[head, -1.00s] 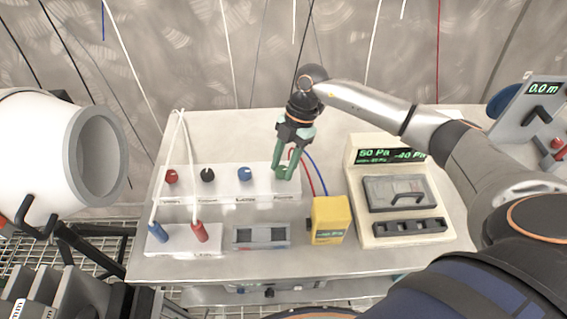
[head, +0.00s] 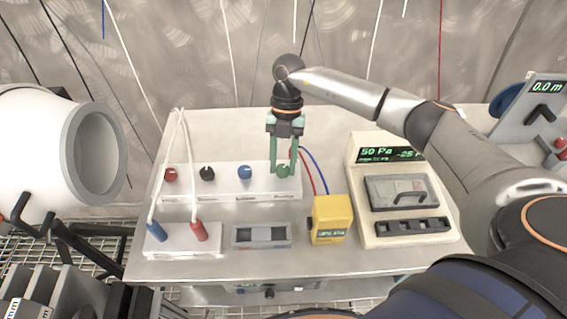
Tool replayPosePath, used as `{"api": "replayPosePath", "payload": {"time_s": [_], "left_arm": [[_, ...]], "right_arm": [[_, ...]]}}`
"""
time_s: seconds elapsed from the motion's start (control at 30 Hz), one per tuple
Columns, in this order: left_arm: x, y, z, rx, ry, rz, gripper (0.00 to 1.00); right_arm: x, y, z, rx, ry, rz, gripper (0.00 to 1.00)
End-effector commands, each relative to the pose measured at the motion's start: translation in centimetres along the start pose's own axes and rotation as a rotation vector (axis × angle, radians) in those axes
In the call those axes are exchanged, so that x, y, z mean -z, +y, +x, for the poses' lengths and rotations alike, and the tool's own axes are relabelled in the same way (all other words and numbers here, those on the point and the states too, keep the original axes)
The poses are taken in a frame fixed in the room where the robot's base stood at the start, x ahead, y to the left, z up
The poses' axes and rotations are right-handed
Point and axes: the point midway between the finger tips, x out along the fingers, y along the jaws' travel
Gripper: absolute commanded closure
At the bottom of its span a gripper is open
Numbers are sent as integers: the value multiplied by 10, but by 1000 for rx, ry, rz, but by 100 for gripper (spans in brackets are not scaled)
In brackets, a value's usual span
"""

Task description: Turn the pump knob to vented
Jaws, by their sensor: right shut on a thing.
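A long white knob panel (head: 222,187) lies on the steel bench, with a row of knobs: red (head: 170,175), black (head: 207,173), blue (head: 245,172) and green (head: 283,171). The labels under the knobs are too small to read, so I cannot tell by label which is the pump knob. My right gripper (head: 283,169) points down at the right end of the panel, its green fingers shut on the green knob from both sides. The knob's pointer is hard to make out between the fingers. My left gripper is not in view.
A white meter (head: 446,225) reads 50 Pa and about -25 Pa. A yellow box (head: 331,221) with red and blue wires stands near the gripper. A block with blue and red plugs (head: 182,248) and a grey two-window block (head: 261,245) sit in front. A white cylinder is at left.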

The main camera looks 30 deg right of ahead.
Motion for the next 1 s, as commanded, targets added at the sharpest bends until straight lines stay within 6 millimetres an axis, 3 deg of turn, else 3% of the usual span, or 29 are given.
{"api": "replayPosePath", "payload": {"time_s": [0.6,1.0], "left_arm": [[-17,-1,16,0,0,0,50],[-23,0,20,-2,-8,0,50]], "right_arm": [[-1,4,0,214,-6,-517,100],[0,4,0,293,-5,-709,100]]}}
